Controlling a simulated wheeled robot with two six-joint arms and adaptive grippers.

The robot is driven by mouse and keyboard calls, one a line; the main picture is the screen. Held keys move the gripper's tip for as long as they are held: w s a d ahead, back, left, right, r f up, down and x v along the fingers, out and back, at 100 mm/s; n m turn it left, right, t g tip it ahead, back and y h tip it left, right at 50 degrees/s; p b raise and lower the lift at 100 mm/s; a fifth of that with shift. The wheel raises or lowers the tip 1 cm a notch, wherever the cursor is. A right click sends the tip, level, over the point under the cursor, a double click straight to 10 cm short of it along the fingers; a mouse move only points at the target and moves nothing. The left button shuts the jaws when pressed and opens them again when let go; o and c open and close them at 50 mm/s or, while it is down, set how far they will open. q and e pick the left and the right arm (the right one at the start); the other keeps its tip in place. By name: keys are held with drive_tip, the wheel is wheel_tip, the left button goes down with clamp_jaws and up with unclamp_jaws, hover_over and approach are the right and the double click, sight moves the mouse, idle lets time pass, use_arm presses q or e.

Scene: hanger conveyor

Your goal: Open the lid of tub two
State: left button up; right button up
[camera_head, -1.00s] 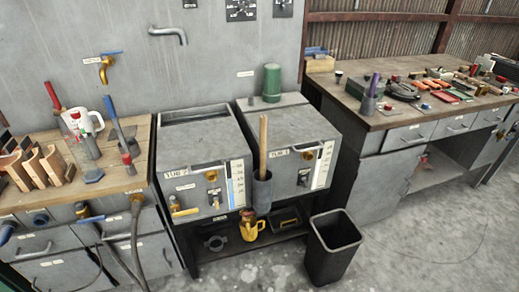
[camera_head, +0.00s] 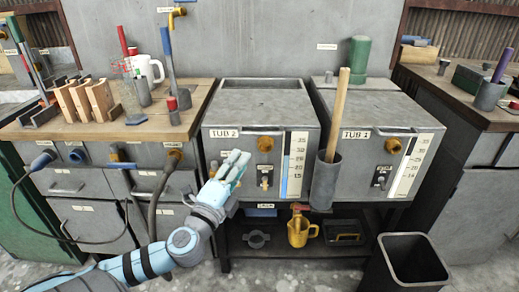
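Tub two (camera_head: 237,147) stands in the middle, a grey metal box labelled "TUB 2" with a brass knob (camera_head: 265,143), a small switch (camera_head: 266,176) and a level scale on its front. Its flat grey lid (camera_head: 262,104) lies closed on top. My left gripper (camera_head: 237,157) is raised in front of the lower left of the tub's front, below the lid edge. It hides part of the front; its pale fingers look close together, but I cannot tell whether they are shut or touch the tub. My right gripper is not in view.
Tub one (camera_head: 357,150) stands to the right, with a wooden handle (camera_head: 338,112) in a grey cylinder (camera_head: 325,182) between the tubs. A yellow jug (camera_head: 298,232) is on the shelf below. A dark bin (camera_head: 411,262) stands front right. A cluttered wooden bench (camera_head: 125,128) is left.

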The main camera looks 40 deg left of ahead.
sight(259, 133)
use_arm(q)
drive_tip(key=x, duration=1.3)
drive_tip(key=shift+w+a, duration=0.2)
clamp_jaws()
